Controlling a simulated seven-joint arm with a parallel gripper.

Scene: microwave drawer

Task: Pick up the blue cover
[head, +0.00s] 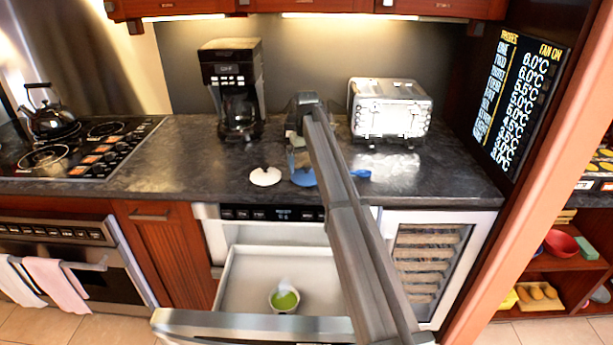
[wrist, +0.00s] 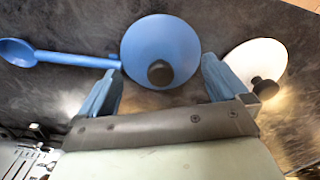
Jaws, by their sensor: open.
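The blue cover (wrist: 160,48) is a round lid with a dark knob, lying on the dark countertop. In the head view the blue cover (head: 303,177) shows only partly, behind my arm. My gripper (wrist: 160,85) is open, with its two blue-grey fingers apart on either side of the knob in the wrist view. Nothing is between the fingers that I can see held. In the head view my gripper (head: 300,162) is over the counter near the cover, partly hidden by my arm. How high it is above the cover I cannot tell.
A white lid (wrist: 258,66) with a dark knob lies close beside the blue cover. A blue spoon (wrist: 60,55) lies on the other side. A coffee maker (head: 233,90) and toaster (head: 390,108) stand behind. Below, the open drawer (head: 245,285) holds a bowl (head: 284,300) with green contents.

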